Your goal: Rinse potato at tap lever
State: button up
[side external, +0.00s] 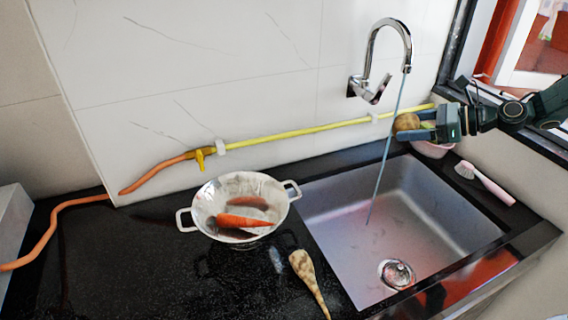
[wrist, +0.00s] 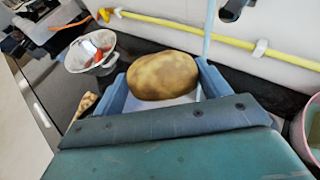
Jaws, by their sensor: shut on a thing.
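My gripper (side external: 414,125) is shut on the potato (side external: 406,122), at the right side above the sink's back edge. In the wrist view the brown, mottled potato (wrist: 163,75) sits between the two blue fingers. A chrome tap (side external: 391,40) is on the tiled wall, and its lever (side external: 372,90) is at the base of the spout. A thin stream of water (side external: 386,150) runs from the spout into the steel sink (side external: 340,205). The potato is to the right of the stream, apart from it.
A white colander (side external: 206,203) with carrots (side external: 243,221) stands on the black counter left of the sink. A parsnip (side external: 308,278) lies by the sink's left edge. A pink bowl (side external: 434,150) and a pink-handled brush (side external: 488,184) are at the right. A yellow hose (side external: 300,132) runs along the wall.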

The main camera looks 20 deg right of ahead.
aim_at(400, 120)
jog(key=shift+w+d+f, duration=0.1)
jog(key=shift+w+f, duration=0.15)
jog(key=shift+w, duration=0.9)
jog(key=shift+w+d+f, duration=0.1)
jog(key=shift+w+f, duration=0.1)
jog(key=shift+w, duration=0.95)
jog(key=shift+d, duration=0.55)
jog(key=shift+a, duration=0.6)
jog(key=shift+s, duration=0.15)
jog(key=s, duration=0.7)
jog(key=shift+s+a, duration=0.3)
jog(key=shift+s, duration=0.05)
dwell(0.4)
dwell(1.3)
jog(key=s+r, duration=0.4)
jog(key=s, duration=0.1)
jog(key=shift+a, duration=0.15)
dwell(0.5)
jog(key=shift+w, duration=0.1)
dwell(0.4)
